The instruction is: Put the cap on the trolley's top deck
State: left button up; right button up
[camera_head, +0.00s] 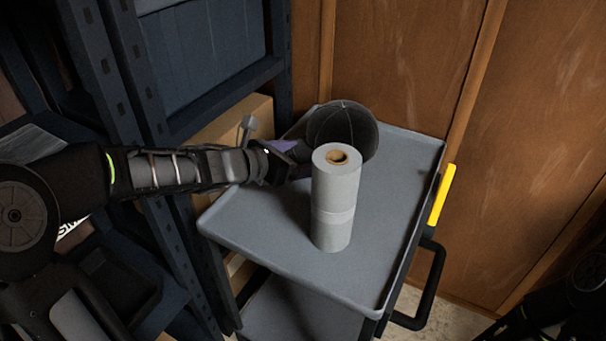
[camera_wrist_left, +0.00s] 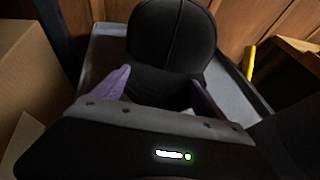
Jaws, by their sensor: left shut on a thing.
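The dark cap (camera_head: 343,126) is over the far part of the trolley's grey top deck (camera_head: 262,228) in the head view. My left gripper (camera_head: 300,160) reaches in from the left and is shut on the cap. In the left wrist view the cap (camera_wrist_left: 172,45) lies between the two purple fingers of my left gripper (camera_wrist_left: 160,90), with the deck (camera_wrist_left: 100,52) behind it. I cannot tell whether the cap touches the deck. A part of my right arm shows at the lower right of the head view; its gripper is not visible.
A grey-white roll (camera_head: 336,200) stands upright on the deck, in front of the cap. Dark shelving (camera_head: 125,90) and a cardboard box (camera_head: 235,122) are at the left. A wooden wall (camera_head: 400,60) stands behind. The deck's front and right parts are clear.

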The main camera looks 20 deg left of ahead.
aim_at(301, 183)
pick_arm(q)
notch_tip(301, 183, down, 5)
jog(key=shift+b, duration=1.05)
jog(key=shift+s+f+b, duration=0.15)
jog(key=shift+f+b, duration=0.55)
jog(key=shift+b, duration=0.2)
jog(key=o, duration=1.3)
jog(key=shift+f, duration=0.2)
jog(key=shift+r, duration=0.1)
jog(key=shift+r+p, duration=0.5)
jog(key=shift+p, duration=0.35)
jog(key=shift+s+a+r+p, duration=0.1)
jog(key=shift+a+r+p, duration=0.05)
jog(key=shift+r+p, duration=0.15)
jog(key=p+v, duration=0.2)
jog(key=v, duration=0.9)
jog(key=shift+s+r, duration=0.15)
jog(key=shift+r, duration=0.05)
